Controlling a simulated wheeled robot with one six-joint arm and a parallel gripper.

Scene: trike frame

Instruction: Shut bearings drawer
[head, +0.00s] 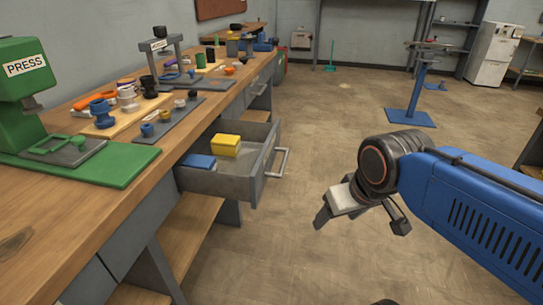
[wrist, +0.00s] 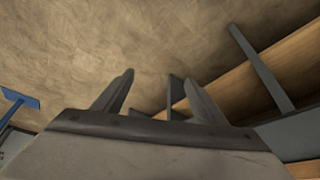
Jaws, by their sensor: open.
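The grey bearings drawer (head: 217,184) stands pulled out from under the workbench in the head view. Its bar handle (head: 284,160) faces right, toward the open floor. A yellow box (head: 225,145) and a blue box (head: 199,161) lie inside it. My gripper (head: 362,222) is open and empty, to the right of the drawer and apart from the handle, over the floor. In the wrist view my gripper's two fingers (wrist: 160,88) stand apart with nothing held between them. I cannot make out the drawer for certain in the wrist view.
The wooden workbench (head: 55,215) runs along the left, with a green press (head: 25,85) and several small parts on top. A blue stand (head: 408,110) is on the floor at the back right. The floor (head: 310,120) between drawer and stand is clear.

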